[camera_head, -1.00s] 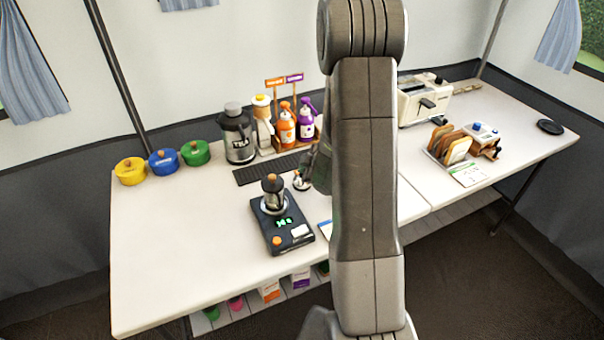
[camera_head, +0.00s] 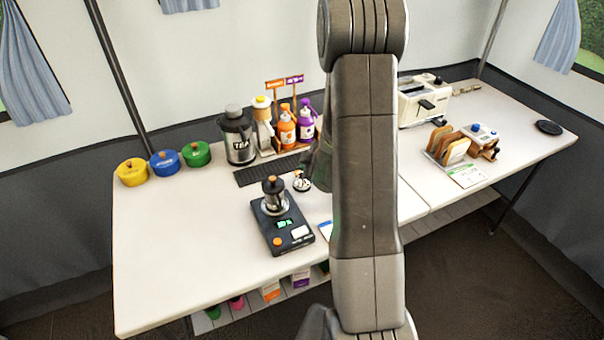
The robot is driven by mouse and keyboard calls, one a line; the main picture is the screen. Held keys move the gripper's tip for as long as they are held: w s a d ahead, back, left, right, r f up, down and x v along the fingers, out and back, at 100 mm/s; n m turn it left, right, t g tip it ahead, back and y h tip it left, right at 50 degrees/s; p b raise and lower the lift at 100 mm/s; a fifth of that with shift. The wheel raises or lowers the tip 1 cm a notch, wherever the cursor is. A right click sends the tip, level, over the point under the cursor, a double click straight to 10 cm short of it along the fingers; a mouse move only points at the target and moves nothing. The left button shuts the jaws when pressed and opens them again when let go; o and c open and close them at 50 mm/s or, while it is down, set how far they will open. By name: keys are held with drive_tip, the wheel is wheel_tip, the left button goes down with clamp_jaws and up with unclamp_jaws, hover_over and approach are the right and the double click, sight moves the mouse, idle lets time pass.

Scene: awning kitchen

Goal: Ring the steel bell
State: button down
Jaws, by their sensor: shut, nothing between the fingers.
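A small, shiny, domed thing that looks like the steel bell (camera_head: 302,184) sits on the table, right of the black scale and in front of the dark slatted mat. My gripper (camera_head: 313,178) is just right of it and close to it, mostly hidden behind my own arm. The gripper appears shut and empty. I cannot tell whether its tip touches the bell, but the bell's top and left side show clear.
Toast rack (camera_head: 450,146) and toaster (camera_head: 424,103) stand right. The table's front left is clear.

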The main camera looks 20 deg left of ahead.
wheel_tip(320, 180, up, 5)
drive_tip(key=p, duration=0.4)
idle(0.8)
